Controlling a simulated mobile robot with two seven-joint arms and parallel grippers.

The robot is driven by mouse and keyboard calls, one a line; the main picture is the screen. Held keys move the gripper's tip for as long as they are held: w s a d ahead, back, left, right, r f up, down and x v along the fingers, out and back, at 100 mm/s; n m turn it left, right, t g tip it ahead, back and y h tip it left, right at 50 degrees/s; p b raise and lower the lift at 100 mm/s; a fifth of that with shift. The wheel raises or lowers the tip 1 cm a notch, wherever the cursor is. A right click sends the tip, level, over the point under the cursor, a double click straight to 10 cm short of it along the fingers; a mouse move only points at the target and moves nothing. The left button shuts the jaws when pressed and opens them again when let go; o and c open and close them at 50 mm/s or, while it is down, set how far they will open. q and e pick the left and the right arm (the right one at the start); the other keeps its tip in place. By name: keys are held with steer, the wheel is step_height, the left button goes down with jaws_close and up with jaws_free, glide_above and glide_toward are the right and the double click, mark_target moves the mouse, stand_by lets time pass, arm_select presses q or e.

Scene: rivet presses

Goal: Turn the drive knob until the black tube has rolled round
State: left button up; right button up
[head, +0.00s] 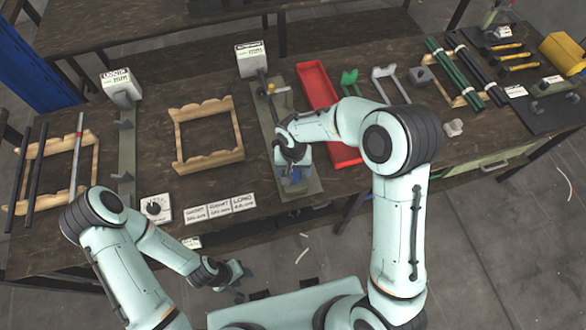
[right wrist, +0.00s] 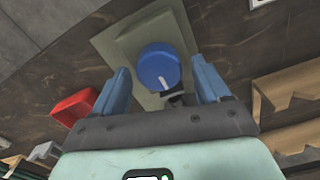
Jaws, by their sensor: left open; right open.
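The blue drive knob (right wrist: 158,66) with a white pointer line shows in the right wrist view, on a grey-green plate. My right gripper (right wrist: 162,84) is open, with one blue finger on each side of the knob; I cannot tell whether they touch it. In the head view my right gripper (head: 293,178) is over the near end of the green plate (head: 262,112) and largely hides the knob. Black tubes (head: 41,168) lie on the left wooden rack (head: 92,165), and others (head: 474,62) lie at the right; I cannot tell which is meant. My left gripper (head: 238,280) is open and empty before the table's front edge.
A red tray (head: 315,82) stands right of the plate. An empty wooden rack (head: 207,165) is to its left. A dial card (head: 156,207) and label cards (head: 220,208) lie near the front edge. Green tubes (head: 452,72) are at the right.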

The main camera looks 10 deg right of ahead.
steer(key=shift+c, duration=0.2)
steer(key=c, duration=1)
steer(key=n, duration=0.3)
steer(key=shift+a+n+b, duration=0.1)
steer(key=shift+n+b, duration=0.2)
steer(key=shift+a+n, duration=0.1)
steer(key=shift+n, duration=1.8)
steer(key=o, duration=1)
